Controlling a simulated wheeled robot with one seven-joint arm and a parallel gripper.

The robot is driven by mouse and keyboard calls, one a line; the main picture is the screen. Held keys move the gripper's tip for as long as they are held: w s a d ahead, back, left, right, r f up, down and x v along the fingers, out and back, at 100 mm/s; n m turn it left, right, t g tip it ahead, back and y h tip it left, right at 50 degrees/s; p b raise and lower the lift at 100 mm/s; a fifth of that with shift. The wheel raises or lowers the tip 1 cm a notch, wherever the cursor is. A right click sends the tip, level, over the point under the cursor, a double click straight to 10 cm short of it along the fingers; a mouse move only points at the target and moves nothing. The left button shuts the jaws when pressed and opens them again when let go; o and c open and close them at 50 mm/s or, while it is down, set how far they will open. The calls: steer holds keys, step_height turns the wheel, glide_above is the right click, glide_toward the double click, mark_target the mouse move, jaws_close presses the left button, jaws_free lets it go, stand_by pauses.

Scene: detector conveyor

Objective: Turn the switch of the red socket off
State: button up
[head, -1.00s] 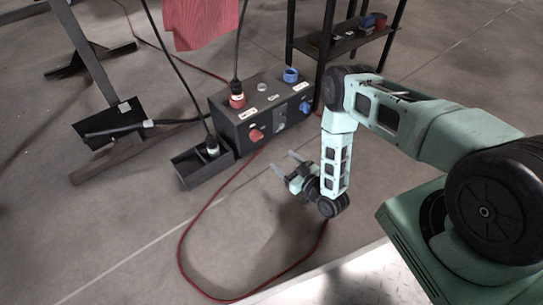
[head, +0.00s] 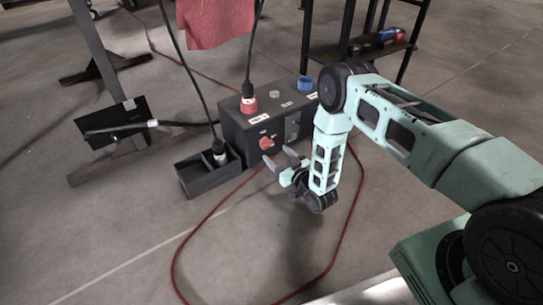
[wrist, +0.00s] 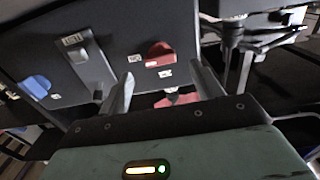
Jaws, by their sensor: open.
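A dark box bears a red socket (head: 249,104) on its top with a black cable plugged in, and a red switch (head: 267,143) on its front face. The red switch (wrist: 160,54) shows in the wrist view between and beyond my fingertips, with small labels around it. My gripper (head: 278,160) is open and empty in front of the box, just below and right of the red switch. In the wrist view my two fingers (wrist: 164,80) are spread, apart from the switch. A blue switch (wrist: 36,87) is at the left of the same face in the wrist view.
A blue socket (head: 305,83) is on the box top. A black tray (head: 206,180) with a plug stands left of the box. A red cable (head: 215,209) loops on the floor. A black shelf (head: 340,49) stands behind right; a red cloth hangs above.

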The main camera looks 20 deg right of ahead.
mark_target(269, 147)
steer(key=shift+b+x, duration=0.85)
steer(key=shift+x, duration=1.3)
steer(key=shift+c, duration=0.3)
steer(key=c, duration=0.9)
